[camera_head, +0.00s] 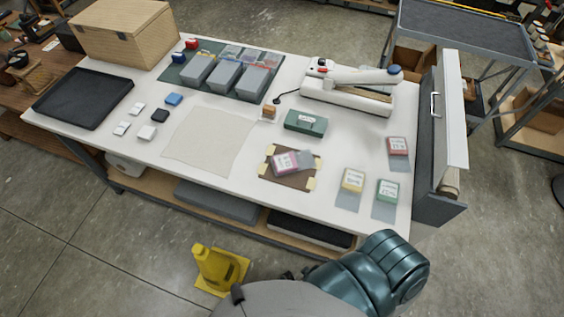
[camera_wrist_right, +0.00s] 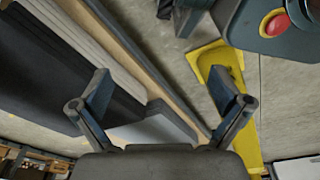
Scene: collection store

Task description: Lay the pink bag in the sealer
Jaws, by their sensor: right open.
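The pink bag (camera_head: 286,163), with a white label, lies flat on a brown mat (camera_head: 277,182) with pale yellow corners, at the front middle of the white table. The sealer (camera_head: 345,97) is a long white device with a raised arm, at the back right of the table. No bag shows in it. My right gripper (camera_wrist_right: 160,90) is open and empty in the right wrist view, low beside the table's front edge and away from the bag. Its fingers are not clearly seen in the head view. My left gripper is not in view.
Yellow (camera_head: 352,180), green (camera_head: 387,190) and red (camera_head: 397,147) bags lie right of the mat. A green box (camera_head: 305,122) stands between mat and sealer. Grey bins (camera_head: 225,77) stand at the back. A grey cabinet (camera_head: 440,140) borders the right. A yellow floor sign (camera_head: 220,268) stands in front.

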